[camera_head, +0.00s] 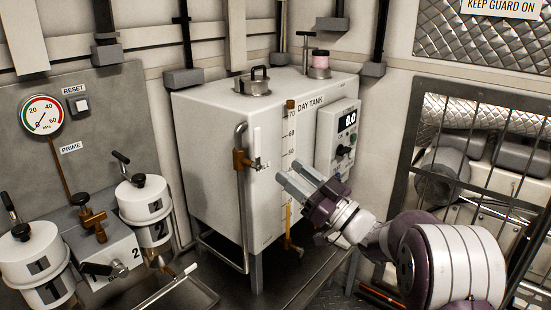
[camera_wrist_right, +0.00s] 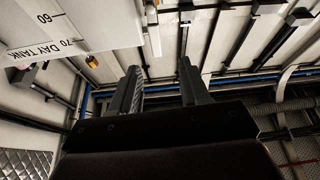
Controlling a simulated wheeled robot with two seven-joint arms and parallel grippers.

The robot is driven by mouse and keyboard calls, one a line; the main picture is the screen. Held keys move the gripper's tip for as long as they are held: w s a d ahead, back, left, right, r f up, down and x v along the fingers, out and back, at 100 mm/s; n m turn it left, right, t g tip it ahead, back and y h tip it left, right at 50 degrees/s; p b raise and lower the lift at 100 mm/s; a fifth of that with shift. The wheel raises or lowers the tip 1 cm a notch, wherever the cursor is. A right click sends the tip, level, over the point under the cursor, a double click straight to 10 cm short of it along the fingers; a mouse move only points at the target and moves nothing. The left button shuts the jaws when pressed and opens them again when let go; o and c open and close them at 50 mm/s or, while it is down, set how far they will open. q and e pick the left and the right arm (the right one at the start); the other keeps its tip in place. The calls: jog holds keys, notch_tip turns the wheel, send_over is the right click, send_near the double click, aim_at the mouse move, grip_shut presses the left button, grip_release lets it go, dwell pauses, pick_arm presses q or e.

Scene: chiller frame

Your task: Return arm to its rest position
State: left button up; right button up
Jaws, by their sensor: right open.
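My right arm comes in from the lower right of the head view. Its gripper (camera_head: 293,174) is open and empty, in front of the white day tank (camera_head: 215,135). The fingers point left and up, close to the tank's sight gauge and valve in the picture; I cannot tell the exact gap. In the right wrist view the two dark fingers (camera_wrist_right: 160,68) stand apart with nothing between them. A corner of the day tank (camera_wrist_right: 90,22) shows at the upper left there. My left gripper is not in view.
The day tank carries a control box (camera_head: 338,137) with a display and knob. A brass-handled pipe valve (camera_head: 243,160) stands at its front. White canisters (camera_head: 145,200) and a pressure gauge (camera_head: 41,115) are at left. A barred guard (camera_head: 490,150) stands at right.

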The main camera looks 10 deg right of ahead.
jog(key=shift+s+d+f, duration=0.2)
jog(key=shift+s+d, duration=0.05)
jog(key=shift+s, duration=0.1)
